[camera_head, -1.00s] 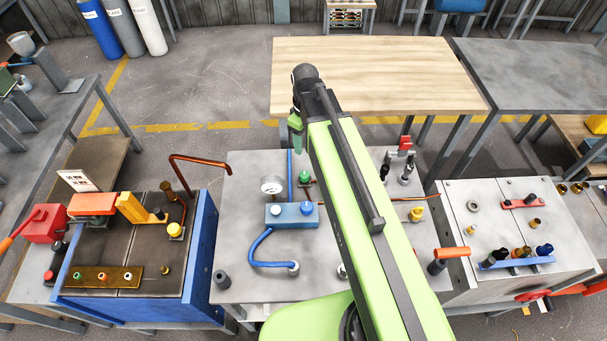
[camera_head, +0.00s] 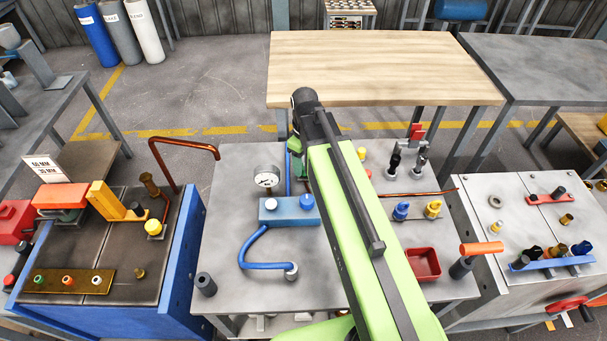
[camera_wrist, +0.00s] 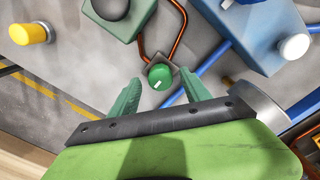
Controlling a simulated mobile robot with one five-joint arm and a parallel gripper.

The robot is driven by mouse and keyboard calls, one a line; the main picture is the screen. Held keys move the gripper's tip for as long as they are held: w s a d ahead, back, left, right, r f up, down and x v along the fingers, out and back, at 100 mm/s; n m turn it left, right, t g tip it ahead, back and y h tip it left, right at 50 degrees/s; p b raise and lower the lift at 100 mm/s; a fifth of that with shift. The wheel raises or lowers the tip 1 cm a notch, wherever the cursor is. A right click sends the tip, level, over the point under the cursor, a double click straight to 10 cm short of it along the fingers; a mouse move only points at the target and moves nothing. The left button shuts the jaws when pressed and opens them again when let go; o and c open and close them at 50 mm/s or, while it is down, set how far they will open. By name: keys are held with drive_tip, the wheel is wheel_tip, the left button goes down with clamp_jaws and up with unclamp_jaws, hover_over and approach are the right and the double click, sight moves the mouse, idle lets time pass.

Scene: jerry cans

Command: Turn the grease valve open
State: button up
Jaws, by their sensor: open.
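No label names the grease valve. In the wrist view a round green knob (camera_wrist: 160,76) with a white pointer mark sits on a small grey base, with bent copper pipe leading from it. My gripper (camera_wrist: 160,83) is open and empty. Its two green fingers point towards the knob, one on each side in the picture; I see no clear contact, and the gap in depth is hard to judge. In the head view my arm hides the green knob, and one finger of my gripper (camera_head: 294,147) shows beside the wrist.
A blue block (camera_head: 268,213) with white and blue knobs, a pressure gauge (camera_head: 266,177) and a blue hose (camera_head: 247,250) stand left of my arm. Blue (camera_head: 401,210) and yellow (camera_head: 432,209) knobs and a red tray (camera_head: 423,264) are at right. The bench's front left is mostly clear.

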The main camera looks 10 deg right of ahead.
drive_tip(key=shift+f, duration=0.35)
drive_tip(key=shift+c, duration=0.2)
clamp_jaws()
drive_tip(key=shift+a, duration=0.1)
